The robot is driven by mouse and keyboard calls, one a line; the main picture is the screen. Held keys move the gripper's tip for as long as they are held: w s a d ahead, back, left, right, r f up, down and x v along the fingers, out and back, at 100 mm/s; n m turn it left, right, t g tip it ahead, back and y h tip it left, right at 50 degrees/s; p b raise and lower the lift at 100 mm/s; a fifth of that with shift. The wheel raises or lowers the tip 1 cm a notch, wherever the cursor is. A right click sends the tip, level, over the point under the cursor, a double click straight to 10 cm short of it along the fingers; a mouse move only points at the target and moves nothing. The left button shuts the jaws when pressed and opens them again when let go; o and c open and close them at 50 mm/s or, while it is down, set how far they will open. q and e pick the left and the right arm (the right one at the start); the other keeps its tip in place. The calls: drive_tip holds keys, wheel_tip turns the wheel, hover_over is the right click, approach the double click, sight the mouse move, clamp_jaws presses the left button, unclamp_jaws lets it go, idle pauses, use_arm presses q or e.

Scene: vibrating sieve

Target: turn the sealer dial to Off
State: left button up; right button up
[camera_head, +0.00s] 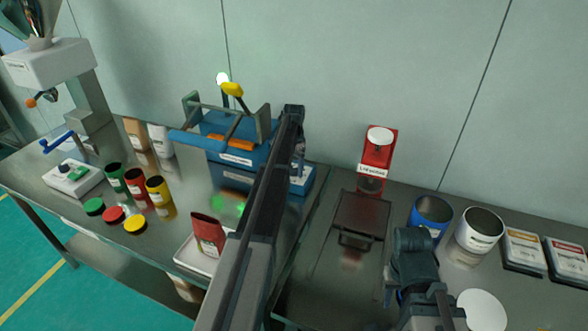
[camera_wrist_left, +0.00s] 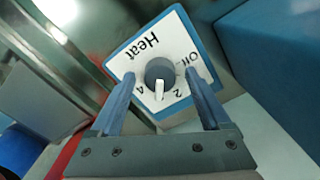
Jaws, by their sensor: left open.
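The blue sealer (camera_head: 232,145) stands at the back of the bench, with a yellow-knobbed lever. Its dial box (camera_head: 301,183) is at its right end, partly behind my left arm. In the left wrist view the dial (camera_wrist_left: 160,72) is a dark round knob on a white plate marked Heat, Off, 2 and 4. Its white pointer lies between 2 and 4, away from Off. My left gripper (camera_wrist_left: 160,98) is open, with one finger on each side of the knob; contact is unclear. My right arm (camera_head: 416,265) is at lower right; its jaws cannot be made out.
Red, green and yellow pots (camera_head: 135,186) with loose lids stand left of the sealer. A red pouch (camera_head: 208,233) stands on a white tray in front. A red device (camera_head: 378,150) with a dark plate, and blue and white cups (camera_head: 432,214), stand to the right.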

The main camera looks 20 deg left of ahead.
use_arm(q)
clamp_jaws()
drive_tip(key=shift+n, duration=0.3)
drive_tip(key=n, duration=0.5)
drive_tip(key=shift+n, duration=0.3)
drive_tip(key=n, duration=1.1)
drive_tip(key=shift+n, duration=0.4)
drive_tip(key=n, duration=0.5)
drive_tip(key=shift+n, duration=0.4)
